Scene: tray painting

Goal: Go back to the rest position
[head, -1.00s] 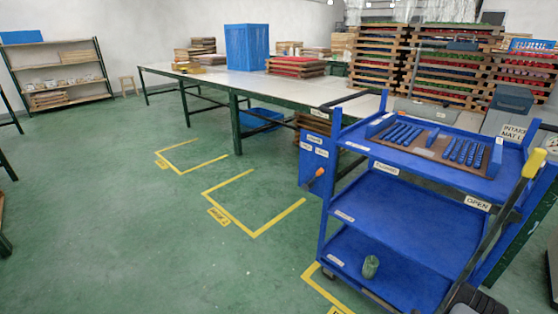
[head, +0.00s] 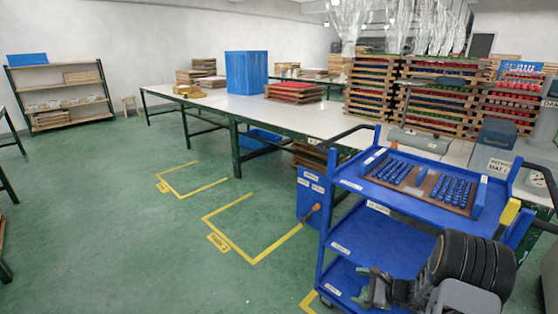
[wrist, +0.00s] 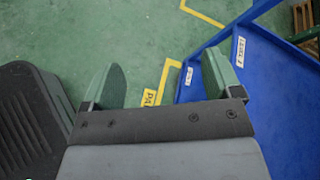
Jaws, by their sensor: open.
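My gripper (head: 376,289) is low at the right of the head view, in front of the cart's lower shelves. In the wrist view my gripper (wrist: 166,76) shows two green fingers spread wide apart with nothing between them. Behind the fingers lie green floor, yellow floor tape (wrist: 167,75) and, to the right, a blue cart surface (wrist: 240,75). My dark ribbed arm part covers the right side of the cart's lower shelves in the head view.
The blue cart (head: 345,235) stands close in front at the right. Its top holds a brown board (head: 418,188) with rows of blue pieces. A long white-topped table (head: 230,103) and stacked trays (head: 370,90) stand behind. Green floor (head: 120,240) at the left is clear.

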